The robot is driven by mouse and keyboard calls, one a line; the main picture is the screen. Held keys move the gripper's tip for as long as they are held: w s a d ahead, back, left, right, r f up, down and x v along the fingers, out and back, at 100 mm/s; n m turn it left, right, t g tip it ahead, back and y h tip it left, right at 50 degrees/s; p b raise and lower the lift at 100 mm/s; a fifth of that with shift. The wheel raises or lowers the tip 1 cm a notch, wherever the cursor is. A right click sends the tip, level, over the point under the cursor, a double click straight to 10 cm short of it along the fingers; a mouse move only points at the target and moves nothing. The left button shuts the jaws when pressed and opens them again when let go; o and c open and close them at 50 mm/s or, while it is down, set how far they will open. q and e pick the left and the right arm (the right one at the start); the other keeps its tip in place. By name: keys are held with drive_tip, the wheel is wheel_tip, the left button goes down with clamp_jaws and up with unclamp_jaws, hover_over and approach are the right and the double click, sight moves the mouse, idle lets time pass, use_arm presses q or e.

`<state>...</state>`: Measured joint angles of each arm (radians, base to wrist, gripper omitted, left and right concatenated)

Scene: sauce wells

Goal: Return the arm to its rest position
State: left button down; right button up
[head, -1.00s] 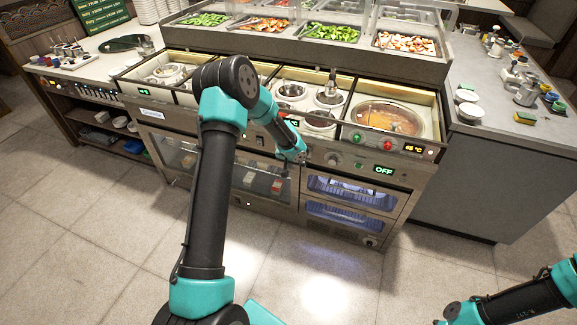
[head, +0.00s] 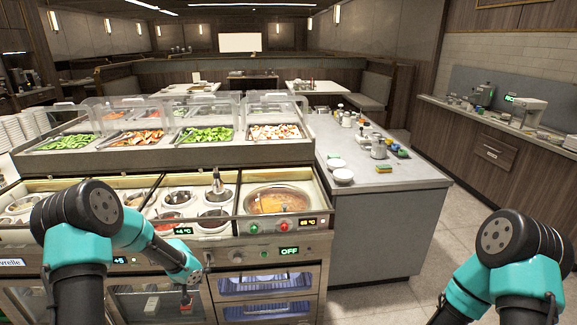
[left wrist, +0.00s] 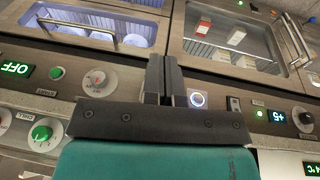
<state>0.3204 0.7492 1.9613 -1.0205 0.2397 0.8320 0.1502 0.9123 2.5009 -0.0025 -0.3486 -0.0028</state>
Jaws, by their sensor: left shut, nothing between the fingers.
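My left gripper (head: 186,298) hangs in front of the counter's front panel, below the sauce wells. In the left wrist view its two dark fingers (left wrist: 163,80) are pressed together with nothing between them, pointing toward the control panel. The sauce wells (head: 212,219) sit in the counter top behind it, some with round lids or pots, and a ladle handle stands in one. A large round pan of orange-brown soup (head: 270,201) is at the right of the wells. My right arm is at the lower right; its gripper is not seen.
Clear-covered trays of cut vegetables (head: 207,135) stand above the wells. The grey side counter (head: 420,172) holds white bowls (head: 343,175), a yellow-green sponge (head: 384,169) and several bottles. Knobs and a door handle (left wrist: 298,36) stick out near the left gripper. Open floor lies right of the counter.

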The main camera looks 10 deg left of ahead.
use_arm(q)
drive_tip(key=s+d+f+g+h, duration=0.1)
drive_tip(key=s+d+f+h, duration=0.45)
drive_tip(key=s+d, duration=0.8)
drive_tip(key=s+d+f+y, duration=0.2)
drive_tip(key=s+d, duration=0.3)
drive_tip(key=s, duration=0.7)
drive_tip(key=shift+d+f+m+g, duration=0.3)
drive_tip(key=shift+d+f+g, duration=0.1)
drive_tip(key=shift+f, duration=0.1)
drive_tip(key=shift+s, duration=0.1)
